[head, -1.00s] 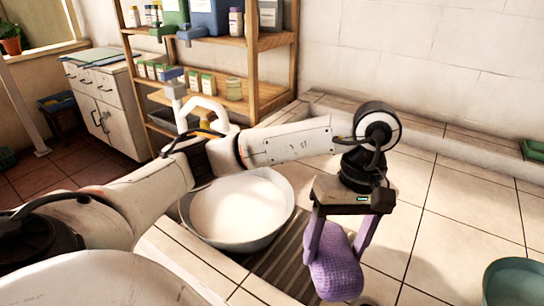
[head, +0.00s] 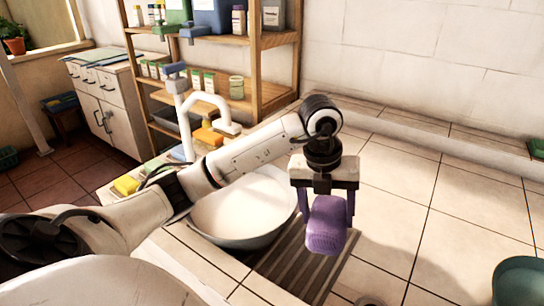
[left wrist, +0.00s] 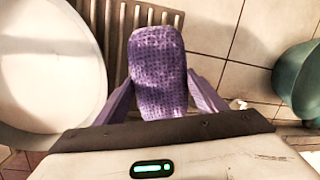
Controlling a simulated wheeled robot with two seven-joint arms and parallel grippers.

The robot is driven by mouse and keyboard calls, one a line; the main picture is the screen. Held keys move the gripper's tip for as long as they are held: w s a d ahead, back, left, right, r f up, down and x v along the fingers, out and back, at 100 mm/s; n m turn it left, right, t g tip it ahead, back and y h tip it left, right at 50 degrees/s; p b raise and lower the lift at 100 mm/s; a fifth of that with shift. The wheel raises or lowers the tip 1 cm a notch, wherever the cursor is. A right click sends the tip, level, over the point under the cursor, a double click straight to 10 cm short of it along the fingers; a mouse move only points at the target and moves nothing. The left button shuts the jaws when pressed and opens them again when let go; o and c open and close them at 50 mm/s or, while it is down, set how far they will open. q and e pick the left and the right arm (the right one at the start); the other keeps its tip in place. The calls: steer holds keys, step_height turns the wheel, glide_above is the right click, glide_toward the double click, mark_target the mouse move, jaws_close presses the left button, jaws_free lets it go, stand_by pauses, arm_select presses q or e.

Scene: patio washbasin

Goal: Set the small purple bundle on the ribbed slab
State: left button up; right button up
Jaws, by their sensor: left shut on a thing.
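The small purple bundle (head: 326,226) is a waffle-textured cloth roll. My left gripper (head: 324,218) is shut on it and holds it above the right part of the ribbed slab (head: 284,262), which is grey-brown with parallel grooves, beside the basin. In the left wrist view the bundle (left wrist: 158,75) sits between the two fingers (left wrist: 158,95), with the ribbed slab (left wrist: 113,35) behind it and to its left. The bundle hides part of the slab, and I cannot tell how high it hangs. My right gripper is not in view.
A white round basin (head: 243,212) with a white tap (head: 205,103) stands left of the slab. A teal bowl (head: 519,283) is at the right edge. A wooden shelf (head: 255,60) with bottles stands behind. Tiled counter to the right is largely clear.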

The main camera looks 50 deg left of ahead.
arm_select(q)
steer(key=shift+a+f+n, duration=0.15)
steer(key=shift+f+n, duration=0.05)
steer(key=shift+n, duration=0.1)
step_height(320, 180, down, 10)
steer(key=shift+r, duration=0.15)
steer(key=shift+f, duration=0.2)
steer(key=o, duration=0.7)
steer(key=shift+r, duration=0.1)
steer(key=r, duration=0.4)
steer(key=s+r, duration=0.1)
steer(key=r, duration=0.3)
steer(key=s+a+r, duration=0.1)
steer(key=r, duration=0.3)
